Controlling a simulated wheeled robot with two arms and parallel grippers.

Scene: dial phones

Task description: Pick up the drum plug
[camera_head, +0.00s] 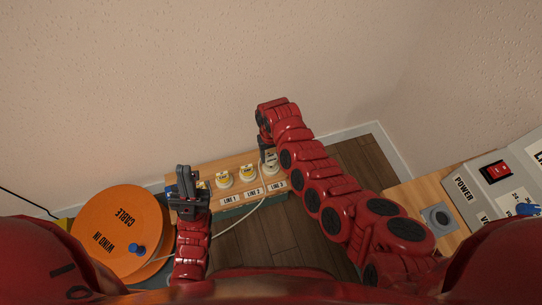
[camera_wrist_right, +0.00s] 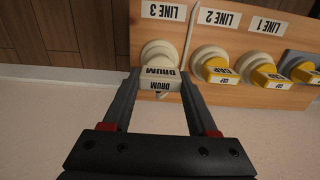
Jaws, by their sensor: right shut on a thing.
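The drum plug (camera_wrist_right: 161,78) is white, with "DRUM" lettering. In the right wrist view it sits in the socket under the LINE 3 label (camera_wrist_right: 164,11). My right gripper (camera_wrist_right: 159,80) is shut on it, one finger on each side. In the head view the plug (camera_head: 270,160) is at the right end of the wooden socket board (camera_head: 240,162), partly hidden by my right gripper (camera_head: 264,152). A pale cable runs from there toward the orange drum. My left gripper (camera_head: 186,180) stands at the board's left end, apart from the plug; its finger gap is unclear.
Yellow CAP plugs sit in the LINE 2 (camera_head: 248,172) and LINE 1 (camera_head: 223,179) sockets. The orange cable drum (camera_head: 105,220) with a blue knob (camera_head: 139,248) is at left. A grey power box (camera_head: 485,190) with a red switch is at right. The wall is close behind the board.

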